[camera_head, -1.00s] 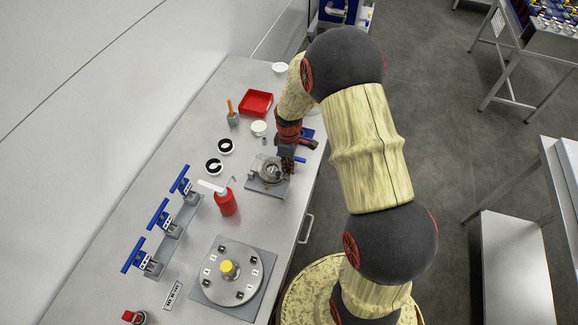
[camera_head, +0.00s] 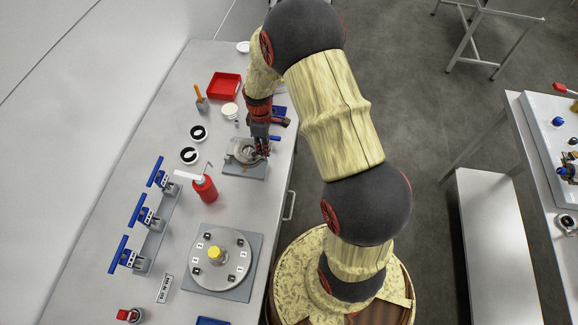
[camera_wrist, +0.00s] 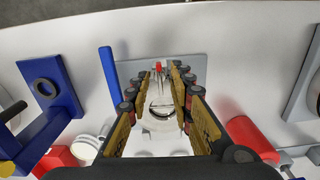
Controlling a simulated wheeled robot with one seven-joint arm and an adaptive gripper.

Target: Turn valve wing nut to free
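A round metal fitting on a grey square plate (camera_head: 241,168) stands near the right edge of the bench, and I take it as the valve. My gripper (camera_head: 262,152) points down at its right side and hides part of it. In the wrist view the fitting (camera_wrist: 161,104) shows between the two fingers of my gripper (camera_wrist: 165,75), which are apart. A small red tip (camera_wrist: 158,67) shows just past the fingertips. A blue bar (camera_wrist: 108,68) stands beside the fitting, left of the fingers. I cannot clearly make out the wing nut or any contact with it.
A red bottle (camera_head: 204,188) stands close by. Blue-handled valves (camera_head: 142,212) line the left. A round disc with a yellow knob (camera_head: 215,253) sits in front. A red tray (camera_head: 224,86) and an orange-handled tool in a holder (camera_head: 200,98) are farther back.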

